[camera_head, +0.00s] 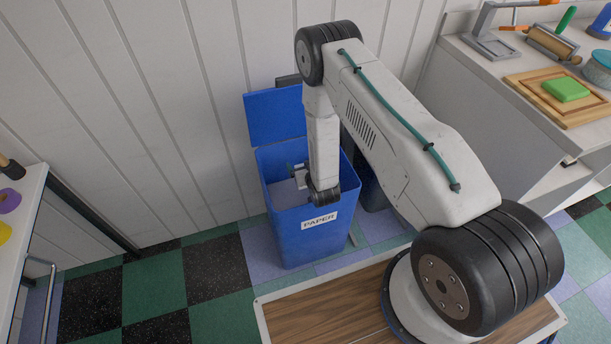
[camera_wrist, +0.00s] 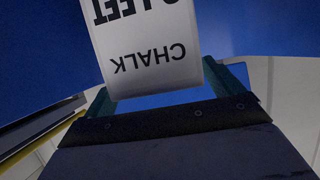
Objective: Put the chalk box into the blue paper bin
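The white chalk box (camera_wrist: 150,50), with CHALK printed upside down, is between the two teal fingers of my gripper (camera_wrist: 165,88) in the wrist view. The fingers meet its sides, so my gripper looks shut on it. The blue paper bin (camera_head: 296,240) stands on the floor with its lid (camera_head: 274,117) open against the wall and a PAPER label in front. In the head view my gripper (camera_head: 294,173) is at the bin's open mouth, inside the rim. My arm hides part of the opening, and the box is hard to make out there. Blue surfaces surround the box in the wrist view.
A dark bin (camera_head: 371,190) stands right behind the blue one. At right is a counter (camera_head: 470,60) with a cutting board (camera_head: 535,97) and a green block (camera_head: 565,89). A white table (camera_head: 22,215) is at left. Checkered floor at left is clear.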

